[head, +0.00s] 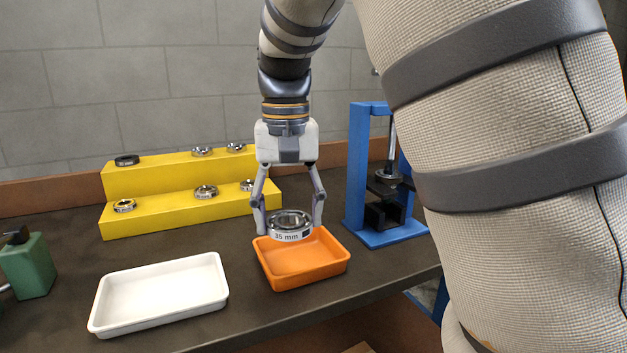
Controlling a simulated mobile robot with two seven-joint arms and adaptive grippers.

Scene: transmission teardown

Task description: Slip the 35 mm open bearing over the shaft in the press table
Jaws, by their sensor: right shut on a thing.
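The gripper points down and holds the bearing roughly level above the orange tray (264,264). The blue press (359,190) stands to the right of the gripper. In it a shaft (392,140) stands upright, with a dark round part (388,177) around its lower portion. My own arm hides the right part of the press. My left gripper is not in view.
A yellow two-step rack (160,219) with several bearings stands at the back left. A white tray (160,292) lies at the front left. A green bottle (29,266) stands at the far left. Bare bench shows between the white and orange trays.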

